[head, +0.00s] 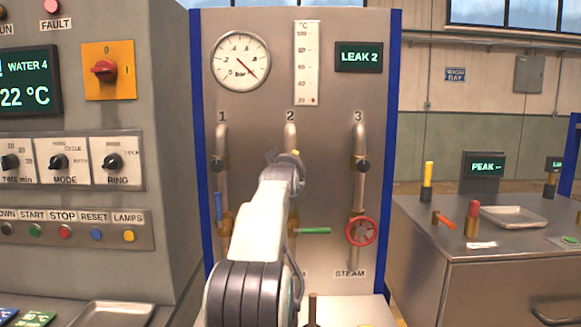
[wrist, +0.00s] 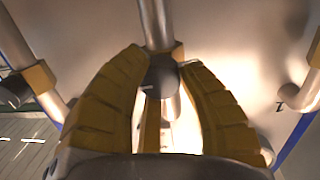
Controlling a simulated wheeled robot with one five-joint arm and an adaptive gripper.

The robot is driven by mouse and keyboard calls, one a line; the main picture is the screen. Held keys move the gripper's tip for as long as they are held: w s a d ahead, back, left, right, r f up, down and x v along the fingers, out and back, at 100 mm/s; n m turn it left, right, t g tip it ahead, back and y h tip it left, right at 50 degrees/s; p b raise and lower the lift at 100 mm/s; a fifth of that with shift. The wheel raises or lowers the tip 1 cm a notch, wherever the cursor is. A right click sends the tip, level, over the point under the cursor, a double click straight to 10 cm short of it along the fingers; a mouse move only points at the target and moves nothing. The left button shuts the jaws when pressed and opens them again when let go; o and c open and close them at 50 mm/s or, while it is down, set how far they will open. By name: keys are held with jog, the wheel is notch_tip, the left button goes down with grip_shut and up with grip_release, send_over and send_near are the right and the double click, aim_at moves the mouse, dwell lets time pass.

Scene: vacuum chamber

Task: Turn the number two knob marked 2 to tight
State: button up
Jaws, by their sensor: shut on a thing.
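The panel carries three pipes labelled 1, 2 and 3. The label 2 (head: 290,116) is above the middle pipe (head: 290,137). My gripper (head: 291,160) is at this pipe and hides its knob in the head view. In the wrist view, the dark number two knob (wrist: 160,76) sits between the yellow fingers of my gripper (wrist: 161,85), which are shut on it. A small pale mark shows on the knob; its turn position is hard to tell.
The dark knobs of pipe 1 (head: 217,164) and pipe 3 (head: 363,165) are on either side. Below are a blue lever (head: 218,206), a green lever (head: 315,231) and a red handwheel (head: 361,231). A control cabinet (head: 171,120) stands close on the left.

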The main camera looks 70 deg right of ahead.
jog(key=shift+w+r, duration=0.1)
jog(key=shift+r, duration=0.05)
jog(key=o, duration=1.2)
jog(key=shift+d, duration=0.1)
jog(key=shift+v, duration=6)
jog(key=shift+w, duration=0.1)
